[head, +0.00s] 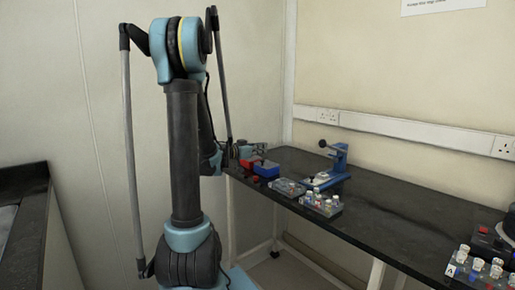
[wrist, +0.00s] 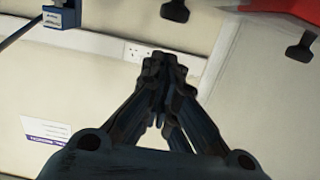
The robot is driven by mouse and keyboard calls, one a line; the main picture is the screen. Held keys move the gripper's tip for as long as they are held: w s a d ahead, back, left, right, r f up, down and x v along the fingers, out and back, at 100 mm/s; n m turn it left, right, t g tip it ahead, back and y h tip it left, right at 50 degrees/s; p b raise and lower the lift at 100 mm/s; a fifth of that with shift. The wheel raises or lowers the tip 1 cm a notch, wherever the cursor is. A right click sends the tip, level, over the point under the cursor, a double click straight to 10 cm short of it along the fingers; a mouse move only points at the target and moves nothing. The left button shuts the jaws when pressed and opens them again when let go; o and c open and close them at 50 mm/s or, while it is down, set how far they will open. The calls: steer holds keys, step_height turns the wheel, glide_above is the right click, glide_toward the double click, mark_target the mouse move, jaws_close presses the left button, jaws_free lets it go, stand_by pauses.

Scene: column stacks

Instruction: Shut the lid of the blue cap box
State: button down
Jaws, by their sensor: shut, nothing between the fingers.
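A small blue box (head: 266,169) stands near the far left end of the dark bench. It is likely the blue cap box; it is too small to tell how its lid stands. A red piece (head: 250,162) is right beside or behind it. My gripper shows in the wrist view (wrist: 164,62) with its fingers together and nothing between them. In the head view my arm reaches to the bench's left end, close to the blue box, and its end is small and partly hidden there.
On the bench (head: 400,215) are a blue press-like device (head: 335,165), a grey rack with vials (head: 321,203) and a clear tray (head: 287,187). Another vial rack (head: 475,270) is at the near right. A red surface (wrist: 290,6) shows at the wrist view's top right.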

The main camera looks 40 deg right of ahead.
steer(key=shift+a+f, duration=0.5)
steer(key=shift+a, duration=0.05)
steer(key=shift+s+a+f, duration=0.15)
steer(key=shift+a+f, duration=0.45)
steer(key=shift+f, duration=0.25)
steer(key=shift+s+a+f, duration=0.15)
steer(key=shift+a+f, duration=0.4)
steer(key=shift+f, duration=0.25)
steer(key=shift+r, duration=0.1)
steer(key=a, duration=0.9)
steer(key=shift+s+a+f, duration=0.15)
steer(key=shift+s+f, duration=0.05)
steer(key=shift+f, duration=0.15)
